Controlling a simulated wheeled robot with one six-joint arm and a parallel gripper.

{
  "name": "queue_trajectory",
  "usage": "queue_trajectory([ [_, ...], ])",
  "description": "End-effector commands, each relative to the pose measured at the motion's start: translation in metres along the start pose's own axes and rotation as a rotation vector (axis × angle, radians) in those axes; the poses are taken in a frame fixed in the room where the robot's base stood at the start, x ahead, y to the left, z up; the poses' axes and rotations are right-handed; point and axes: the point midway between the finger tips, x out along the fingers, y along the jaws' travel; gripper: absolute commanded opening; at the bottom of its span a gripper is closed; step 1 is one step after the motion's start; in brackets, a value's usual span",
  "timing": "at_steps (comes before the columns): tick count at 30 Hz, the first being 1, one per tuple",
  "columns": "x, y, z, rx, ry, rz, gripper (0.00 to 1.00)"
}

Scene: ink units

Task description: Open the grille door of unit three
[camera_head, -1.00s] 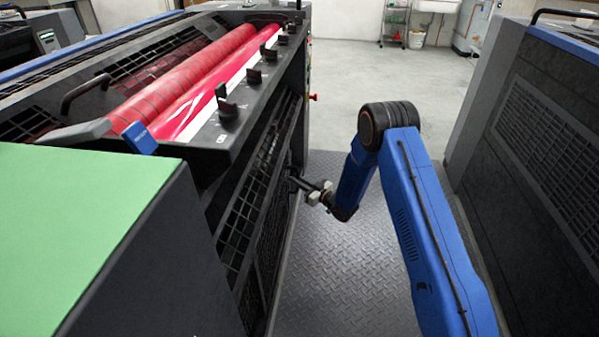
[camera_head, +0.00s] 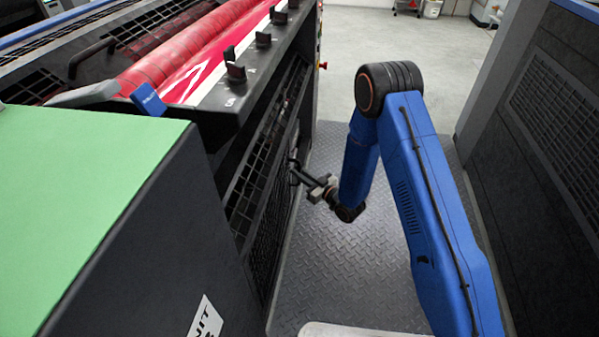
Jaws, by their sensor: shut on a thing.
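The grille door (camera_head: 270,235) is a dark mesh panel low on the side of the left-hand ink unit (camera_head: 165,225), facing the aisle. My gripper (camera_head: 300,178) reaches in from the right and is shut at the door's far edge. What it holds looks like a small dark handle, mostly hidden by the jaws. I cannot tell whether the door stands slightly ajar.
Red rollers (camera_head: 195,50) and a row of black knobs (camera_head: 263,40) lie above the door. The treadplate floor (camera_head: 345,265) is clear between the units. Another dark machine (camera_head: 540,150) bounds the aisle on the right. Open grey floor (camera_head: 390,60) lies beyond.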

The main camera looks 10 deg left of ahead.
Motion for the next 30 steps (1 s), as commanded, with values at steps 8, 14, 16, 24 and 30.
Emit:
queue_trajectory([
  [8, 0.0, 0.001, 0.0, 0.0, 0.0, 0.001, 0.2],
  [14, -0.001, 0.001, 0.0, 0.0, 0.0, 0.001, 0.2],
  [16, -0.004, 0.001, 0.0, 0.0, 0.0, 0.001, 0.2],
  [24, -0.045, 0.002, 0.001, 0.002, -0.002, 0.002, 0.2],
  [30, -0.086, 0.002, 0.001, 0.002, -0.002, 0.004, 0.2],
])
